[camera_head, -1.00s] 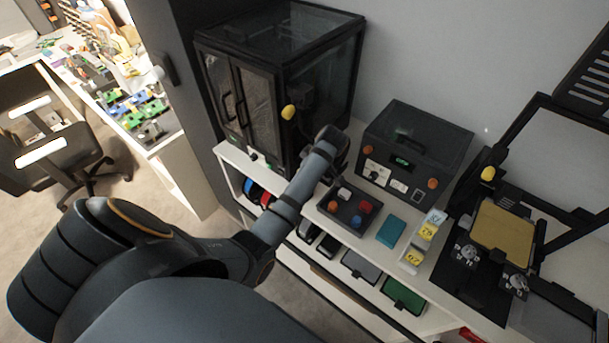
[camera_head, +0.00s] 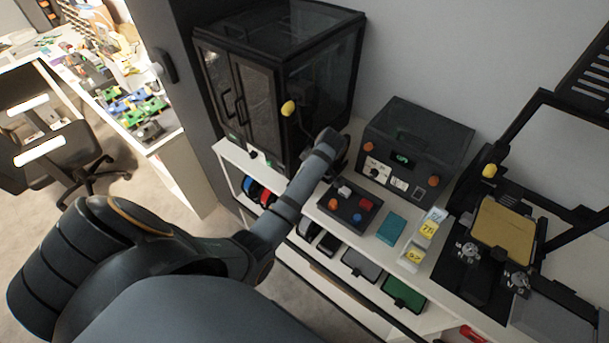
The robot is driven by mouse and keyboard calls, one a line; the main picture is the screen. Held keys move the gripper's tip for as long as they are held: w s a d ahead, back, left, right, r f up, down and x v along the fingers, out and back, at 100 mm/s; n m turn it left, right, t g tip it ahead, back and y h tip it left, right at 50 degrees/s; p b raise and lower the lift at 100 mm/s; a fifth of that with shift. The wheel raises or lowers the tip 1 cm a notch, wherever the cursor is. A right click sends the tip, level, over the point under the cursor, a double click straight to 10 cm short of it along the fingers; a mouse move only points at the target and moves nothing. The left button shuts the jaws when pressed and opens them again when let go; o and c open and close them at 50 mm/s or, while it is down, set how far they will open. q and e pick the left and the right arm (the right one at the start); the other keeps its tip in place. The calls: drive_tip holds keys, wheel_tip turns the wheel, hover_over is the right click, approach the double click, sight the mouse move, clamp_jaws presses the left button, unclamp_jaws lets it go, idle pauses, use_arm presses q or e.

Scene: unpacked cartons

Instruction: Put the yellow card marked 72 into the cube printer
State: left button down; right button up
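A white card holder (camera_head: 407,264) stands on the shelf top with yellow cards (camera_head: 427,229) in it. Their numbers are too small to read surely, so I cannot tell which is 72. A black, box-shaped enclosed printer (camera_head: 255,100) with two front doors stands at the back left. It looks most like the cube printer, though no label confirms this. My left arm reaches from the lower left to the shelf top. Its wrist hides most of my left gripper (camera_head: 340,158), between the enclosed printer and the control box; its fingers cannot be made out. My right gripper is out of view.
A dark control box (camera_head: 414,150) with a green display stands at the back. A tray with coloured buttons (camera_head: 350,205) and a teal block (camera_head: 391,228) lie in front. An open-frame printer (camera_head: 503,235) with a gold plate stands right. Coloured bins sit on the lower shelf.

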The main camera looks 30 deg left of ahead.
use_arm(q)
drive_tip(key=shift+f, duration=0.7)
drive_tip(key=c, duration=1.3)
unclamp_jaws()
drive_tip(key=shift+c, duration=0.2)
drive_tip(key=shift+d+r, duration=0.1)
drive_tip(key=shift+r, duration=0.25)
drive_tip(key=v, duration=1.1)
drive_tip(key=shift+r, duration=0.15)
drive_tip(key=shift+d, duration=0.1)
